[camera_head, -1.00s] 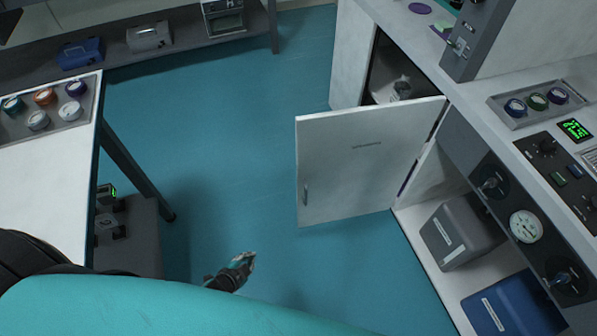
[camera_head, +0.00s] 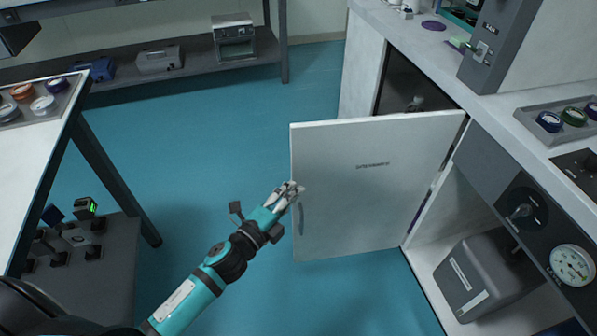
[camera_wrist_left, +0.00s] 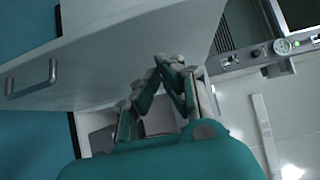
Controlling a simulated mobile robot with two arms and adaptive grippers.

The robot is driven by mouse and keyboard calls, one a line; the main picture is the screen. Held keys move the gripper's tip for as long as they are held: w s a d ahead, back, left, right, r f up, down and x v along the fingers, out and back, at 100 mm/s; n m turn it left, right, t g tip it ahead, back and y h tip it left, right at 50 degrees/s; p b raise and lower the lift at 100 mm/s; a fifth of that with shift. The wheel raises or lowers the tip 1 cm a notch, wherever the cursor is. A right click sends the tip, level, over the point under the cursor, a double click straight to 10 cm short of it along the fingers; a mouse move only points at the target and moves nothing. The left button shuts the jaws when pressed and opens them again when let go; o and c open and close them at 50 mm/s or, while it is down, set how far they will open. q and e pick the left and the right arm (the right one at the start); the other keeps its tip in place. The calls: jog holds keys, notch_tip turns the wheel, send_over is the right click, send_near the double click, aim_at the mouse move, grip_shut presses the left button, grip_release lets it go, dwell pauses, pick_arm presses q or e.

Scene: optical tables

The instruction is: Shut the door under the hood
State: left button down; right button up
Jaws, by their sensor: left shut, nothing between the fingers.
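The white cabinet door (camera_head: 370,195) under the hood bench stands wide open, swung out from the cabinet over the floor. Its handle (camera_head: 301,219) is near the free left edge. The cabinet opening (camera_head: 402,85) shows a bottle (camera_head: 415,103) inside, partly hidden by the door. My left gripper (camera_head: 292,189) is shut and empty, close to the door's free edge above the handle; I cannot tell whether it touches. In the left wrist view the door (camera_wrist_left: 125,55) and handle (camera_wrist_left: 33,79) lie beyond the closed fingers (camera_wrist_left: 168,68). My right gripper is not in view.
A grey box (camera_head: 482,275) sits in the open bay right of the door. A small cart (camera_head: 85,265) with instruments and a white table (camera_head: 35,140) stand at left. A low shelf (camera_head: 190,77) stands at the back. Blue floor is clear between them.

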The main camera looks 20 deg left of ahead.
aim_at(310, 160)
pick_arm(q)
jog(key=shift+w+a, duration=0.2)
jog(key=shift+w, duration=1.55)
jog(key=shift+w+a, duration=0.15)
jog(key=shift+w, duration=1.55)
